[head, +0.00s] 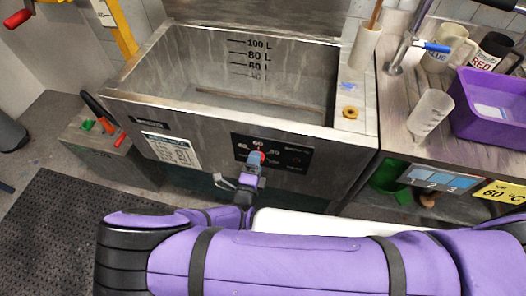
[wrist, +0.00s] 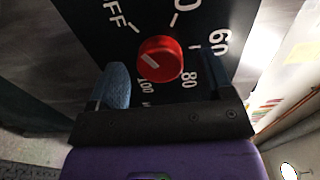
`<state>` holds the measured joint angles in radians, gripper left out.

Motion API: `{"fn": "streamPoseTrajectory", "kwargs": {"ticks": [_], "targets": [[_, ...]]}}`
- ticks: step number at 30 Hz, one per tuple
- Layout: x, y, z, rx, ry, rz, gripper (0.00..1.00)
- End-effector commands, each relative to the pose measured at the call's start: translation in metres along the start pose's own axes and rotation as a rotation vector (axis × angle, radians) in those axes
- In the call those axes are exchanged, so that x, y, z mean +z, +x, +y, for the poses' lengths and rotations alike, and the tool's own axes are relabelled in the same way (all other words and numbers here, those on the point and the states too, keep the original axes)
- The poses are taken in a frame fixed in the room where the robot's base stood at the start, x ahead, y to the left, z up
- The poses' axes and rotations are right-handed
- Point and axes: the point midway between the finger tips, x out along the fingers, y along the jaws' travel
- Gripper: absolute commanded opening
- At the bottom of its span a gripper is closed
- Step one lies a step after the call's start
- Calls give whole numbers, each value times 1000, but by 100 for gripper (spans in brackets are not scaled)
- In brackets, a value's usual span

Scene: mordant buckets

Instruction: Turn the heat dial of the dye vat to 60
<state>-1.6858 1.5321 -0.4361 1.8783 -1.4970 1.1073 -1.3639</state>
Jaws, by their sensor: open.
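The dye vat (head: 130,105) is a grey metal tub with a black dial panel (head: 295,157) on its front. The red heat dial (wrist: 160,58) sits on that panel among white marks for OFF, 60, 80 and 100. Its white pointer line slants to the upper left, roughly toward OFF. My gripper (wrist: 162,76) is open, with a blue-padded finger left of the dial and a darker finger on its right. I cannot tell whether either finger touches it. In the head view my gripper (head: 256,160) is at the panel, partly covering the dial.
A yellow card (head: 500,193) reading 60 °C hangs at the right. A purple bin (head: 490,110), a beaker (head: 430,113) and jars stand on the right counter. A dark mat (head: 50,225) covers the left floor.

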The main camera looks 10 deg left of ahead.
Motion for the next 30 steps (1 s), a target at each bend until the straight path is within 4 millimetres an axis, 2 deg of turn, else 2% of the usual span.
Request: {"fn": "streamPoseTrajectory", "kwargs": {"ticks": [12, 18, 19, 30], "targets": [[4, 2, 0, 1, 1, -7, 74], [4, 2, 0, 1, 1, -7, 28], [4, 2, 0, 1, 1, -7, 25], [4, 2, 0, 1, 55, -7, 25]]}}
